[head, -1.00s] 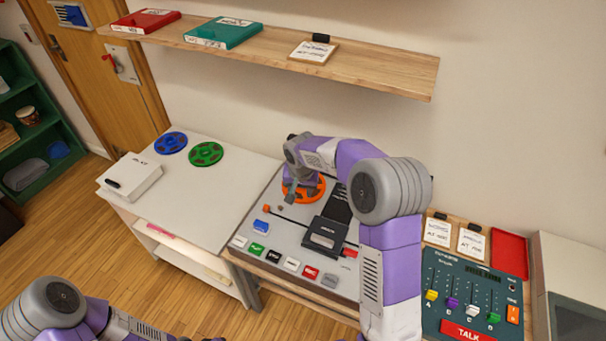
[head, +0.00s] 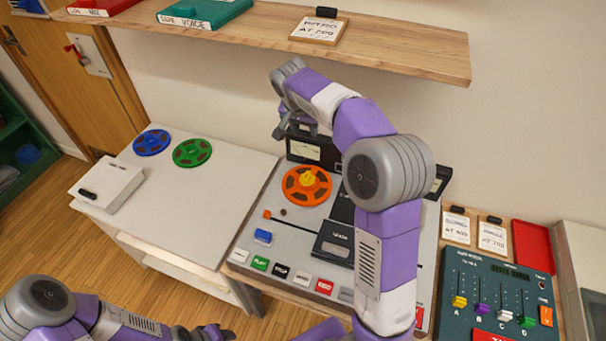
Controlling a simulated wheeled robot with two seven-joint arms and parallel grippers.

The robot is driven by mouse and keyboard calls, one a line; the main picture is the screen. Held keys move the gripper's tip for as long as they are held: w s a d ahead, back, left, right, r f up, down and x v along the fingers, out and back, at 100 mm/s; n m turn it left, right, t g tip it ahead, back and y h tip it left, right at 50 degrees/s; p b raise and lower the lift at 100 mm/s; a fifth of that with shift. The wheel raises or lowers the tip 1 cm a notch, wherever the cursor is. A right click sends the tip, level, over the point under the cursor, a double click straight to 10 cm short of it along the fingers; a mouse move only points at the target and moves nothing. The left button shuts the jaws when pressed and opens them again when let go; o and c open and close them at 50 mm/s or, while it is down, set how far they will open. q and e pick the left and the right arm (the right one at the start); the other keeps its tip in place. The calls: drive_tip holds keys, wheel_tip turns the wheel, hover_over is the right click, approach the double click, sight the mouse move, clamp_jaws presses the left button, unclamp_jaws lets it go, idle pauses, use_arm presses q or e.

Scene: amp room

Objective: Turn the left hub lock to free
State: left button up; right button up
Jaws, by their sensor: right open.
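The left hub lock (head: 308,178) is the small yellow knob at the centre of the orange reel (head: 295,191) on the grey tape deck (head: 257,219). Its lobes show, but I cannot tell whether it is at locked or free. My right gripper (head: 282,131) is open and empty, raised above and behind the orange reel, clear of the knob. My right arm hides the right part of the deck, including any right hub. My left gripper (head: 213,333) is low at the bottom edge, far from the deck; its jaws are too unclear to judge.
A wooden shelf (head: 420,52) overhangs close to my raised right arm. A white side table (head: 225,205) holds blue (head: 152,142) and green (head: 192,152) reels and a white box (head: 108,187). A mixer panel (head: 470,290) is at right.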

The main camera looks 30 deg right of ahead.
drive_tip(key=b, duration=1.5)
approach(307, 174)
drive_tip(key=f, duration=0.1)
drive_tip(key=b+x, duration=0.2)
drive_tip(key=x, duration=0.5)
drive_tip(key=shift+w+d+f, duration=0.25)
drive_tip(key=shift+d, duration=0.05)
clamp_jaws()
